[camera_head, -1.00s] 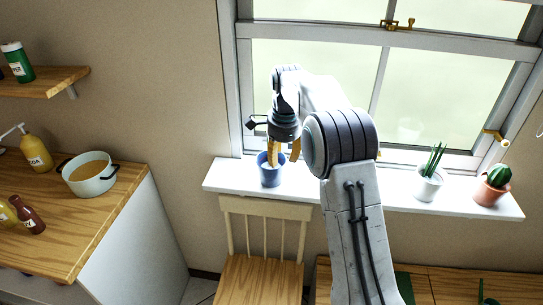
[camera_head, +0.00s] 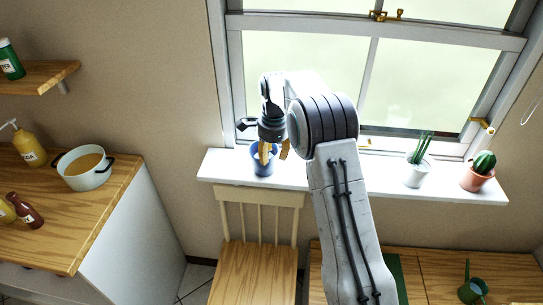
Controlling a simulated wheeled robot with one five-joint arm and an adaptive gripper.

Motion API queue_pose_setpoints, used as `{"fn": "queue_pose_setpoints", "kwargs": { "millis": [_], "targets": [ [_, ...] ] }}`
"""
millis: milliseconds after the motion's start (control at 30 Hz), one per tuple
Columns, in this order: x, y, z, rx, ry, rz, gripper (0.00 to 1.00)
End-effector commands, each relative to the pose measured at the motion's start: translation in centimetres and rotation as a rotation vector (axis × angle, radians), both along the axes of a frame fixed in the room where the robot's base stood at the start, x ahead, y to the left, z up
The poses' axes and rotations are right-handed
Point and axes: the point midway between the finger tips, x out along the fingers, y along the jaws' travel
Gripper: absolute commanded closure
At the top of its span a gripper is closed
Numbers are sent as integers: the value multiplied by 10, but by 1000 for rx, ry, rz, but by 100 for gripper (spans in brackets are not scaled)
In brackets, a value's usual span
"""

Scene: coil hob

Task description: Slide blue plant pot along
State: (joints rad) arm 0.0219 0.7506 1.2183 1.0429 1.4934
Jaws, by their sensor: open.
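The blue plant pot (camera_head: 262,169) stands upright on the white windowsill (camera_head: 330,180), towards its left end. My gripper (camera_head: 274,156) is open, with its yellow fingers pointing down at the pot. The left finger overlaps the pot in the picture and hides part of its front and rim. The right finger shows just to the right of the pot. I cannot tell whether either finger touches it.
A white pot with a spiky plant (camera_head: 416,172) and a terracotta cactus pot (camera_head: 478,172) stand further right on the sill. A wooden chair (camera_head: 255,270) is below. The sill between the blue and white pots looks clear behind my arm.

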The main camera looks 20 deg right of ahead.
Motion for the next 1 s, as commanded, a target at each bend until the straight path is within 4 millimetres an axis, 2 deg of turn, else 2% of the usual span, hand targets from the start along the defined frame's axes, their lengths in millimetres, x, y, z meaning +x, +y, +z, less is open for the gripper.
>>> {"fn": "queue_pose_setpoints", "kwargs": {
  "millis": [500, 933, 967, 1000],
  "targets": [
    [4, 0, -37, 0, 1, 0, 62],
    [5, 0, -41, 0, 0, 0, 62],
    [5, 0, -41, 0, 0, 0, 59],
    [5, 0, -41, 0, 0, 0, 63]
  ]
}}
